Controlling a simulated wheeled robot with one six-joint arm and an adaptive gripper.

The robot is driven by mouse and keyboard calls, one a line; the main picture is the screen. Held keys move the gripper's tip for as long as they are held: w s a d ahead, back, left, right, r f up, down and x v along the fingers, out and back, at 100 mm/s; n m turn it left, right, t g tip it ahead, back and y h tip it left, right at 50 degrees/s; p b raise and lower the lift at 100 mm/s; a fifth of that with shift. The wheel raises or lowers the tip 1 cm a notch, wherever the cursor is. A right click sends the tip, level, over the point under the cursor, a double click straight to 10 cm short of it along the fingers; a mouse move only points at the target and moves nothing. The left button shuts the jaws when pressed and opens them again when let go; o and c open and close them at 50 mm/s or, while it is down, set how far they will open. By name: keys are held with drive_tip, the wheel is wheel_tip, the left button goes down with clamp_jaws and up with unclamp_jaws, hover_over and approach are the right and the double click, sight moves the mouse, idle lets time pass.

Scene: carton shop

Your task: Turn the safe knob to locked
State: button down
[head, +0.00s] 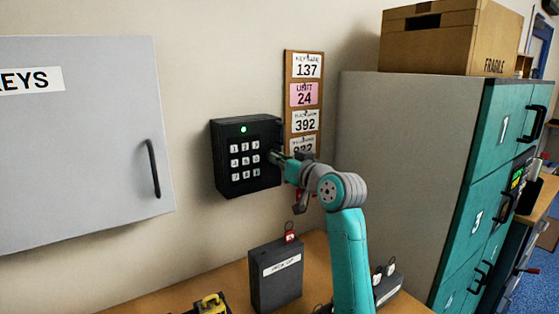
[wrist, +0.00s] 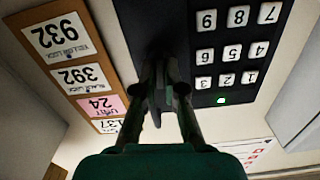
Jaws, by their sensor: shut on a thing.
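The safe (head: 226,184) is a black box on the wall with a white-buttoned keypad and a lit green light (head: 243,129). It also shows upside down in the wrist view (wrist: 200,15), with the green light (wrist: 221,100) below the keys. My gripper (head: 279,158) reaches the right part of the safe's front from the right. In the wrist view my gripper (wrist: 160,80) is shut on the dark knob (wrist: 160,98), beside the keypad. The knob is mostly hidden by the fingers, and I cannot read its marks or its exact angle.
A cork board with number cards (head: 288,75) hangs right of the safe. A grey key cabinet (head: 90,130) is on the left wall. A dark box (head: 276,278) stands on the wooden bench below. A teal-fronted cabinet (head: 400,150) bearing a carton (head: 440,38) stands at right.

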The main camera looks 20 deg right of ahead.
drive_tip(key=shift+n, duration=0.6)
drive_tip(key=c, duration=1.3)
unclamp_jaws()
drive_tip(key=shift+o, duration=0.2)
drive_tip(key=v, duration=1.2)
